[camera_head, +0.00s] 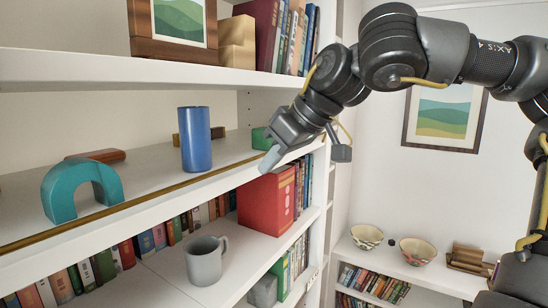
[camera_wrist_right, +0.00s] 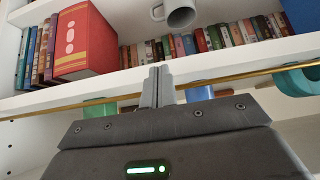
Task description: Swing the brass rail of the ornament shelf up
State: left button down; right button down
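The brass rail (camera_head: 155,193) of the white ornament shelf (camera_head: 146,171) lies low along the shelf's front edge. It also crosses the right wrist view as a thin gold bar (camera_wrist_right: 240,78). My right gripper (camera_head: 267,166) is at the rail's far right part, in front of the shelf edge. Its two fingers (camera_wrist_right: 158,84) are together, with their tips reaching past the rail and hiding a bit of it. I cannot tell whether they touch it. My left gripper is not in view.
On the shelf stand a teal arch (camera_head: 84,187), a blue cylinder (camera_head: 194,140) and a green block (camera_head: 261,138). A side cabinet with bowls (camera_head: 418,251) stands at right; open air lies before the shelves.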

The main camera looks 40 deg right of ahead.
jog(key=shift+w+a, duration=0.2)
jog(key=shift+w, duration=0.45)
jog(key=shift+w+a, duration=0.2)
jog(key=shift+w, duration=0.4)
dwell(0.4)
jog(key=shift+s, duration=0.1)
jog(key=shift+s+d+b, duration=0.2)
jog(key=shift+s+b, duration=0.3)
jog(key=shift+b, duration=0.05)
jog(key=s, duration=0.1)
jog(key=s+d+b, duration=0.1)
jog(key=s, duration=0.1)
jog(key=shift+s, duration=0.25)
